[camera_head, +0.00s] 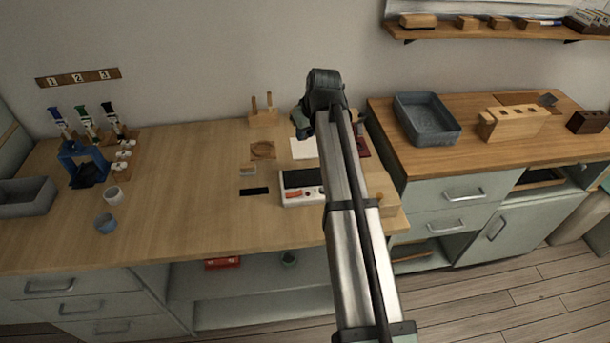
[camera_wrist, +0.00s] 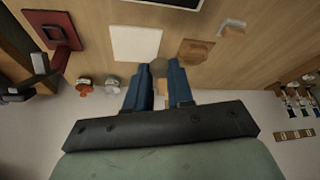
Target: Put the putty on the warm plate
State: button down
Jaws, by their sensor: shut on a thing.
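My gripper (camera_wrist: 157,70) shows in the wrist view with two blue fingers shut on a small rounded grey-brown lump, which looks like the putty (camera_wrist: 157,64). The lump is between the fingertips, beside the white sheet (camera_wrist: 137,44). In the head view my wrist is over the back of the bench, and the fingertips and lump cannot be made out. The warm plate seems to be the white unit with a dark top and red marking (camera_head: 300,196), near the front of the bench.
A wooden stand with pegs (camera_head: 263,117) is left of my wrist. A wooden board (camera_head: 262,150), a small block (camera_head: 248,169) and a black strip (camera_head: 254,191) lie left of the plate. A red object (camera_wrist: 55,30) is near the sheet. The bench's centre left is clear.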

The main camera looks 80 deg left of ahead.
jog(key=d+f, duration=0.2)
jog(key=d, duration=0.3)
send_over(304, 176)
jog(key=d, duration=0.1)
jog(key=shift+h, duration=0.3)
jog(key=f, duration=0.4)
jog(key=shift+w+d+f, duration=0.15)
jog(key=shift+w+d, duration=0.05)
jog(key=shift+w, duration=0.05)
jog(key=shift+f, duration=2.25)
jog(key=c, duration=1)
grip_release()
jog(key=shift+f, duration=0.15)
jog(key=v, duration=1.2)
jog(key=shift+w, duration=0.1)
